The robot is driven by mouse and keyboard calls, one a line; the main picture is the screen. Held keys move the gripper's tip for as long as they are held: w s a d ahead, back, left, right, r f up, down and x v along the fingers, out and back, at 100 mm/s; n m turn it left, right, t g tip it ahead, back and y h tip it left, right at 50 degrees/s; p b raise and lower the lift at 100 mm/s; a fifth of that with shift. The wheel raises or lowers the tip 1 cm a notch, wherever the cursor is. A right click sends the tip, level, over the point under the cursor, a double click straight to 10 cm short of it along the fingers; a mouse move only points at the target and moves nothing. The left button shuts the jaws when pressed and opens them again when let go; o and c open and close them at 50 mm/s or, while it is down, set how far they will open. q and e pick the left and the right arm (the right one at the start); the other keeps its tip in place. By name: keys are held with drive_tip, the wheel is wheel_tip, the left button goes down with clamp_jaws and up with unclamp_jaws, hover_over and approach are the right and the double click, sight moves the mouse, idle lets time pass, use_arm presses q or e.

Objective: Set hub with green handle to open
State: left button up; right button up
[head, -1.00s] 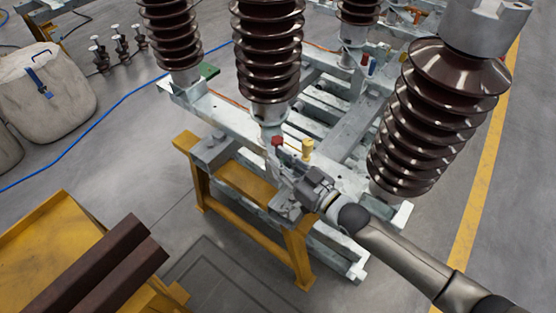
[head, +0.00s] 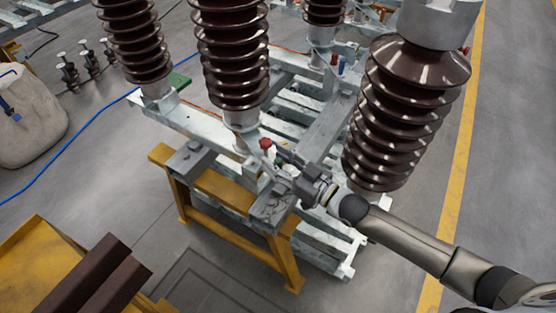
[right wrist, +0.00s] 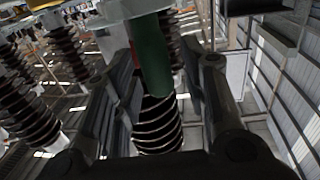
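In the right wrist view a dark green handle (right wrist: 152,62) hangs down from a pale part at the top. My right gripper (right wrist: 160,75) is open, with one finger on each side of this handle; a gap shows on the right, and contact on the left is unclear. In the head view my right gripper (head: 284,160) is at the frame's near end, beside a red knob (head: 265,144); the handle and hub are hidden there. A separate green piece (head: 180,82) is on the frame farther left. My left gripper is not in view.
Tall brown ribbed insulators (head: 408,105) stand close around my right arm. The grey metal frame (head: 200,127) rests on a yellow stand (head: 235,238). A yellow cart (head: 40,250) with brown bars is at lower left. Floor is clear at right.

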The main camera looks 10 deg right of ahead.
drive_tip(key=shift+s, duration=0.1)
drive_tip(key=v, duration=1.2)
